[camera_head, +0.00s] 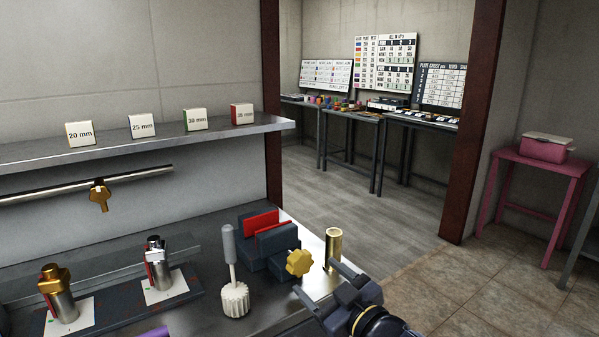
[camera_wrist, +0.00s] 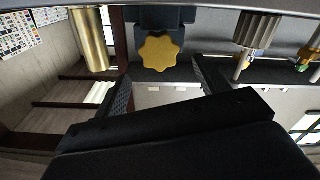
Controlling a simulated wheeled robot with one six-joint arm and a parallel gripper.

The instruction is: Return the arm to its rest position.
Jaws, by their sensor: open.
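My gripper (camera_head: 316,278) is at the lower middle right of the head view, over the right end of the workbench. Its two fingers are apart with nothing between them. They point toward a yellow star-shaped knob (camera_head: 299,262) on the front of a dark vise (camera_head: 262,246) with red jaw faces. In the wrist view the knob (camera_wrist: 160,50) shows beyond the open fingers (camera_wrist: 160,82). A gap seems to lie between fingers and knob, but its size is hard to judge.
A brass cylinder (camera_head: 333,247) stands close beside my gripper. A white fluted piece with a grey-handled tool (camera_head: 234,297) stands left of the vise. Two metal fittings (camera_head: 58,293) (camera_head: 157,263) stand farther left. A shelf (camera_head: 140,142) with labelled blocks runs above. Open floor (camera_head: 400,215) lies right.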

